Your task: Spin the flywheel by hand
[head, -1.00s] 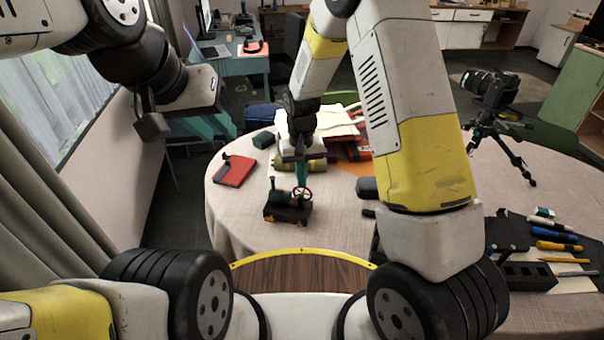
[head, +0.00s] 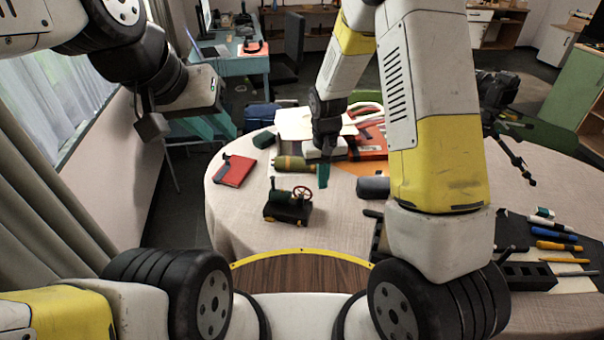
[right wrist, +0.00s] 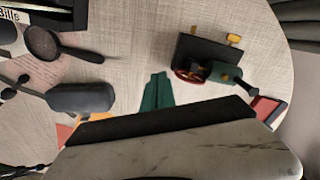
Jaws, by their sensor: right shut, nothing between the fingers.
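A small model engine (head: 287,212) with a dark base and green body stands upright on the round table, left of its middle. Its red-rimmed flywheel (head: 302,193) sits on the engine's right side. In the right wrist view the engine (right wrist: 208,62) lies right of the fingers, and the flywheel (right wrist: 188,75) is partly covered by the engine's body. My right gripper (head: 323,176) is shut and empty, above the table to the right of the flywheel and apart from it. Its teal fingers (right wrist: 157,92) are together in the wrist view. My left gripper (head: 212,130) hangs at the upper left, far from the engine; its finger gap is unclear.
A red book (head: 234,171) lies left of the engine. An olive cylinder (head: 290,165) lies behind it, and a dark grey cylinder (head: 373,187) lies to the right. Pens and screwdrivers (head: 557,246) are at far right. The cloth (head: 335,225) right of the engine is bare.

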